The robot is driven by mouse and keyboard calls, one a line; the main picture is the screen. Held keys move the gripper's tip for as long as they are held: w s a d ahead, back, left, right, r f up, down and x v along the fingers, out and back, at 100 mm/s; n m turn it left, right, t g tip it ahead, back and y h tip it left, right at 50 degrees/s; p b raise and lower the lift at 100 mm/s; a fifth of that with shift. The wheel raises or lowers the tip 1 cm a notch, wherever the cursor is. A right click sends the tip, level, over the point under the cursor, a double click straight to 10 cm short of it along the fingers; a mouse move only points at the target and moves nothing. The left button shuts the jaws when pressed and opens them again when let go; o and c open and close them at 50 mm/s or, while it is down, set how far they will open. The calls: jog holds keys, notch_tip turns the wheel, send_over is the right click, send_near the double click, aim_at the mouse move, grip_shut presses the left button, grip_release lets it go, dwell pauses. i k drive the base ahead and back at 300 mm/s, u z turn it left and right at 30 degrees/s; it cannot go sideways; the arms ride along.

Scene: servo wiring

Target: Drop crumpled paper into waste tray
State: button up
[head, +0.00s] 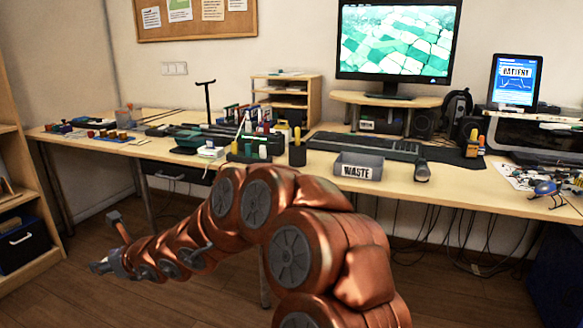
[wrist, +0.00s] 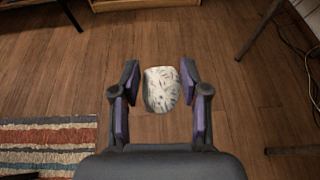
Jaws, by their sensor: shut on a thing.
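The crumpled paper (wrist: 161,90) is a whitish wad with dark marks, seen in the wrist view between the two fingers of my gripper (wrist: 160,70). My gripper is shut on it, with wooden floor below. In the head view my gripper (head: 103,266) is at the lower left, low over the floor and well away from the desk; the paper cannot be made out there. The waste tray (head: 378,170) is a grey open box labelled WASTE, near the front edge of the desk, right of centre. Its inside is only partly visible.
The desk (head: 290,178) holds a keyboard (head: 365,145) behind the tray, a black pen cup (head: 297,155) to its left and a flashlight (head: 422,171) to its right. A shelf (head: 25,200) stands at far left. A striped rug (wrist: 48,140) lies on the floor.

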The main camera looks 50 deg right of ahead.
aim_at(364, 172)
jog(key=u, duration=1.5)
jog(key=i, duration=1.15)
jog(key=z, duration=4.15)
jog(key=i, duration=0.5)
jog(key=z, duration=0.05)
